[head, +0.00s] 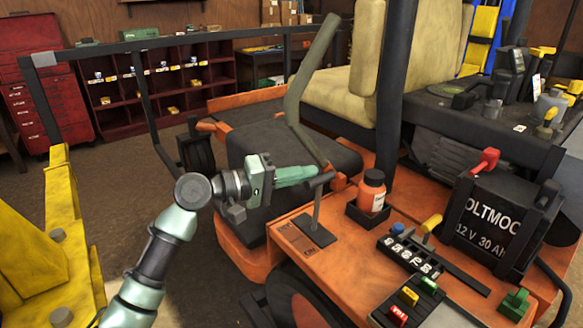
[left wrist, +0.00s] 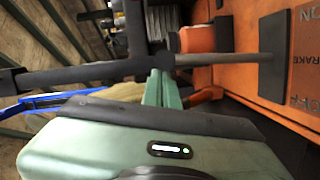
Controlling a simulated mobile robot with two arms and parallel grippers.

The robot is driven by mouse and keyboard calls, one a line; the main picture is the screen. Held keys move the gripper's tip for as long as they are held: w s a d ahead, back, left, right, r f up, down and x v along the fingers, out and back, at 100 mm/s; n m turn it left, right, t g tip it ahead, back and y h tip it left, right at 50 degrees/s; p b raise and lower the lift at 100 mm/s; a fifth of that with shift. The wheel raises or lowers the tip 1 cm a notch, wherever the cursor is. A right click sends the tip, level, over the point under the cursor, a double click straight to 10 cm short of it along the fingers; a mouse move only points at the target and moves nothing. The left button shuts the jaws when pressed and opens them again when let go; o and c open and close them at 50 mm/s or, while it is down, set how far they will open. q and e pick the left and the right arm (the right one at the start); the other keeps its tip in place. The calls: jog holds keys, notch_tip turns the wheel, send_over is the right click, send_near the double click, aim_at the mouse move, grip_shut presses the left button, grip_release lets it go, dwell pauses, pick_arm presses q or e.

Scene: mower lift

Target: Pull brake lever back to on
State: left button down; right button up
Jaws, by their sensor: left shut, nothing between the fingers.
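My right gripper is out of view.
An orange bottle (head: 371,190) stands just right of the lever. A black battery (head: 505,220) and a switch panel (head: 420,258) are farther right. A bent olive-grey bar (head: 300,100) rises behind the gripper, beside the black floor panel (head: 290,155). Yellow equipment (head: 45,240) stands at left.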

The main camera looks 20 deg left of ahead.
pick_arm(q)
jog(key=s+d+m+y+p, duration=0.1)
jog(key=s+d+m, duration=0.2)
jog(key=d, duration=0.1)
jog(key=shift+s+d+f+m, duration=0.3)
jog(key=shift+s+d+f, duration=0.05)
jog(key=shift+s+d, duration=0.05)
